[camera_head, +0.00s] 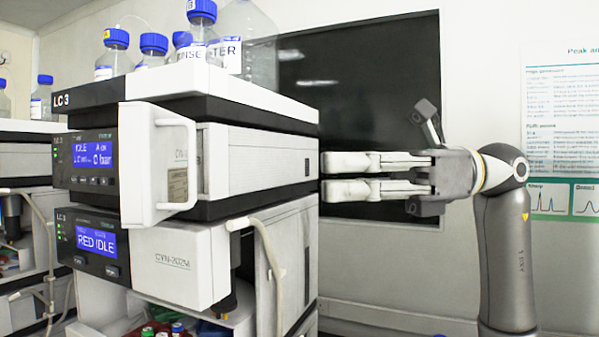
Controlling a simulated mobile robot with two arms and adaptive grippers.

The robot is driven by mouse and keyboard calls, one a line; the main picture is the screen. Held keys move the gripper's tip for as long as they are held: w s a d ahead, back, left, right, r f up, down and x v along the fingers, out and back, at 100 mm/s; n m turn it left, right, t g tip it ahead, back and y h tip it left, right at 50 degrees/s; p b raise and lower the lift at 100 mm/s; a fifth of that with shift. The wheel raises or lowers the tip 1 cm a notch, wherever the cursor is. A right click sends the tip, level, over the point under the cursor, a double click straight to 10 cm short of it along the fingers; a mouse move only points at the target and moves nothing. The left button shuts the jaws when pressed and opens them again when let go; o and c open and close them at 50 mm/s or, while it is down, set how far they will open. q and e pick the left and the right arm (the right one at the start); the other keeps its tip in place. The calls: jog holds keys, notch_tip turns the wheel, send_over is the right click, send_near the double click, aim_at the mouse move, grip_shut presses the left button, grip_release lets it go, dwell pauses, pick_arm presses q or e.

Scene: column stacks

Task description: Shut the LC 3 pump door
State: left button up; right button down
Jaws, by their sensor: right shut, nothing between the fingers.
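The LC 3 stack (200,105) stands left of centre. Its upper module has a lit display (93,155) reading IDLE and 0 bar. My right gripper (326,176) is to the right of the stack, at about the height of the pump module. Its fingers point left and are shut and empty, with the tips near the stack's right edge; I cannot tell whether they touch it. My left gripper is not in view.
Blue-capped bottles (153,48) stand on top of the stack. A lower module (165,262) reads RED IDLE, with a pale tube (265,270) hanging beside it. Another stack (22,160) is at the far left. A dark panel (370,80) and posters are on the back wall.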

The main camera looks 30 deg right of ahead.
jog(key=p+x, duration=0.5)
jog(key=x, duration=0.7)
jog(key=shift+a, duration=0.4)
jog(key=shift+d, duration=0.1)
